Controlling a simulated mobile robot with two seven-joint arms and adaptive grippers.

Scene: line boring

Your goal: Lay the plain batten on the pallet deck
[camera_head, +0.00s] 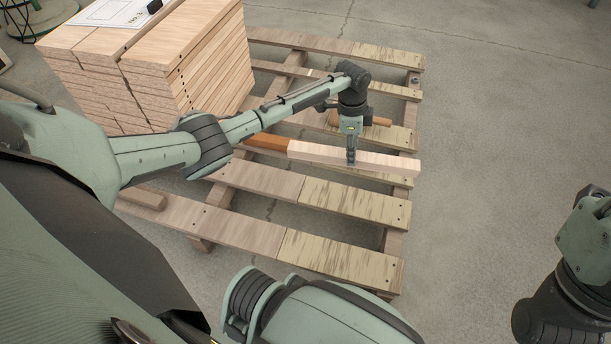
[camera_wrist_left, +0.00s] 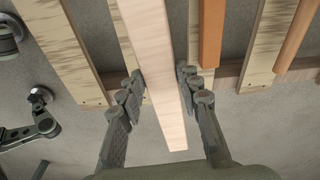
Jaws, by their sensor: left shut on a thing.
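My right gripper is not in view; only part of my right arm shows at the right edge.
An orange-brown batten (camera_head: 266,142) lies next to the plain one, with another brown piece (camera_head: 376,121) farther back. A tall stack of boards (camera_head: 195,75) stands on the pallet's back left, with a paper sheet (camera_head: 120,10) on top. Bare concrete floor (camera_head: 485,120) is clear to the right.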

